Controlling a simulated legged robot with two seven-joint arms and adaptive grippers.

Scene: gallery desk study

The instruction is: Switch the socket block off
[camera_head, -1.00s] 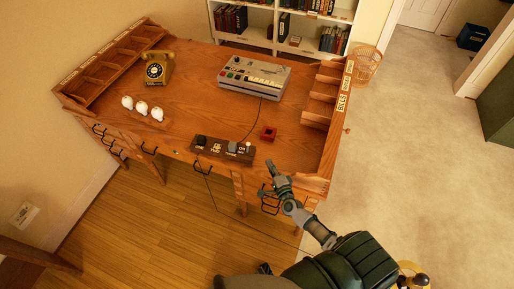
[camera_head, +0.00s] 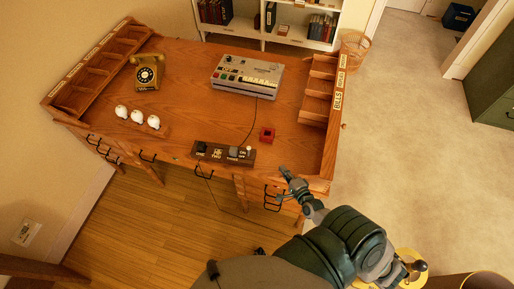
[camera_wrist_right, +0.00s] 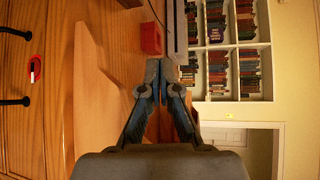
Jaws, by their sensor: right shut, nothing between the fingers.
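The socket block (camera_head: 223,153) is a dark strip near the desk's front edge in the head view. It carries a black plug at its left, white labels in the middle and a pale switch (camera_head: 245,152) by an ON label at its right end. The switch's exact position is too small to tell. My right gripper (camera_head: 283,169) is shut and empty, at the desk's front edge to the right of the block and apart from it. Its closed fingers also show in the right wrist view (camera_wrist_right: 163,65). The block is not seen there. My left gripper is not in view.
A red square holder (camera_head: 267,134) stands right of the block, with a grey keyed machine (camera_head: 247,76) behind. A wooden pigeonhole rack (camera_head: 320,92) bounds the desk's right side. A phone (camera_head: 147,72) and white bulbs (camera_head: 137,117) stand left. A cable runs from machine to block.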

